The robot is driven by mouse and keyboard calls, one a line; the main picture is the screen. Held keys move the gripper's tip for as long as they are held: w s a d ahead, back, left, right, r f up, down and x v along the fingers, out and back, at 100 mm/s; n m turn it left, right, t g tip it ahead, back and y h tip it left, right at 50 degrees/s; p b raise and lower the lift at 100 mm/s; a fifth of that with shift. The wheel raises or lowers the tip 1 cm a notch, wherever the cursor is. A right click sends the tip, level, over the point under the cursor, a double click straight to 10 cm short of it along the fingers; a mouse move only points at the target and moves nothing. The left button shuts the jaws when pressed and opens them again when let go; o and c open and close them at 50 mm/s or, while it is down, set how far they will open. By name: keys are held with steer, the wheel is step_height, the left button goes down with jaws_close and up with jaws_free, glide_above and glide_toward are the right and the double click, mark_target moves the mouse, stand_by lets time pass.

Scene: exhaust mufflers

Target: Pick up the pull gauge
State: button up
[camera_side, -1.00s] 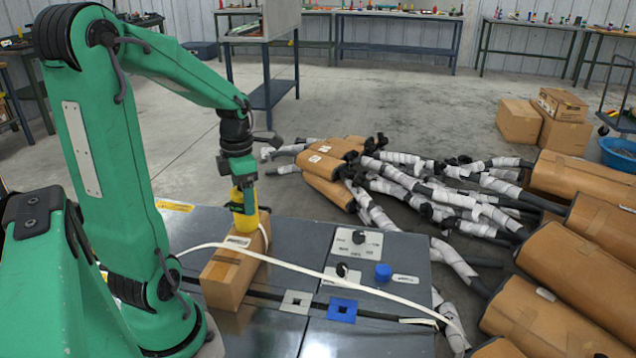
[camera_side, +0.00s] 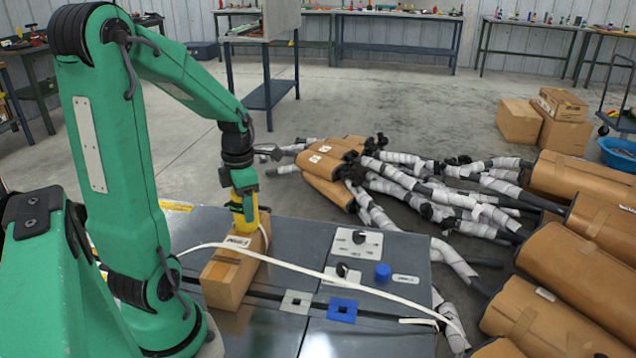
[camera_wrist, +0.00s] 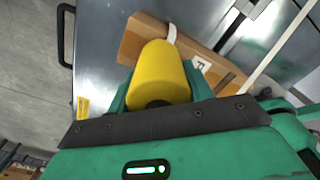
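The pull gauge appears to be the yellow rounded body (camera_side: 243,208), upright at the top of a brown box. My gripper (camera_side: 245,183) is over it, pointing down. In the wrist view the yellow gauge (camera_wrist: 160,75) fills the space between the green fingers of my gripper (camera_wrist: 160,88). No gap shows on either side, but the gauge hides the fingers' inner faces, so I cannot tell whether they press on it. The gauge's lower end is hard to make out.
The brown box (camera_side: 226,282) stands on a grey metal table (camera_side: 250,335). A white strap (camera_side: 340,278) crosses the table. A blue square plate (camera_side: 342,310), a blue cap (camera_side: 383,272) and a control panel (camera_side: 357,243) are to the right. Wrapped mufflers (camera_side: 568,258) lie on the floor.

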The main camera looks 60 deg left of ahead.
steer(key=c, duration=0.4)
steer(key=shift+o, duration=0.2)
steer(key=shift+r, duration=0.1)
steer(key=shift+r, duration=0.85)
step_height(320, 180, up, 2)
steer(key=shift+r, duration=0.1)
steer(key=w+d+r, duration=0.1)
steer(key=d+r, duration=0.6)
steer(key=d, duration=0.4)
steer(key=shift+w+d, duration=0.3)
steer(key=shift+w, duration=0.05)
